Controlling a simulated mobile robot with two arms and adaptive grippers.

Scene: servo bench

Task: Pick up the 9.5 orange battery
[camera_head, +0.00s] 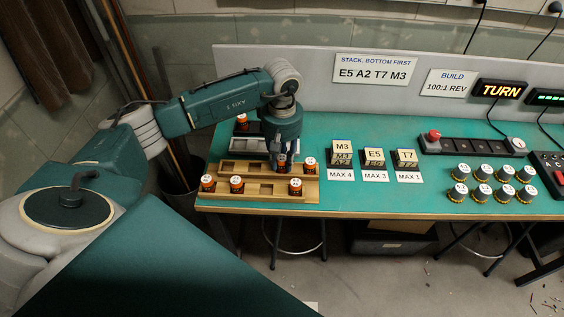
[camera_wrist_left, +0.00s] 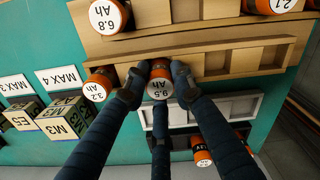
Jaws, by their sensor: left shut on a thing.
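The 9.5 orange battery (camera_wrist_left: 160,74) has a white top marked 9.5 and shows between my left gripper's fingers (camera_wrist_left: 157,90) in the left wrist view. The fingers are shut on its sides, and a third finger shows below it. In the head view my left gripper (camera_head: 281,162) points down over the wooden battery rack (camera_head: 262,197) at the bench's left end, mostly covering the battery. I cannot tell whether the battery is clear of its slot. My right gripper is not in view.
Orange batteries marked 3.2 (camera_wrist_left: 97,84), 6.8 (camera_wrist_left: 106,17) and 2.1 (camera_wrist_left: 276,5) stand close by in the rack. A grey-white tray (camera_wrist_left: 236,107) lies beside it. Labelled blocks (camera_head: 342,151), several knobbed pieces (camera_head: 481,171) and a TURN display (camera_head: 501,91) are to the right.

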